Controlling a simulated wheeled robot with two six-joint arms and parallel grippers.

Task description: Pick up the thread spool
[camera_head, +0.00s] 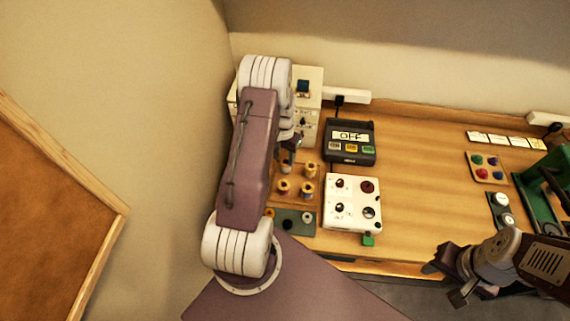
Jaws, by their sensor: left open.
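Several small thread spools stand on a wooden holder (297,203) left of the table's middle. One yellowish spool (283,186) is at the left, another spool (306,189) is to its right, and a third spool (310,169) is behind that one. My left gripper (289,158) is open over the back left of the holder, just behind the spools. My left arm hides part of that area, and I cannot tell whether a spool is between the fingers. My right gripper (449,283) is open and empty at the front right, off the table's front edge.
A white panel with knobs (345,212) stands right of the holder. A dark box reading OFF (350,143) is behind it. A grey-green tray (300,228) lies in front of the holder. The table's middle right (425,170) is clear.

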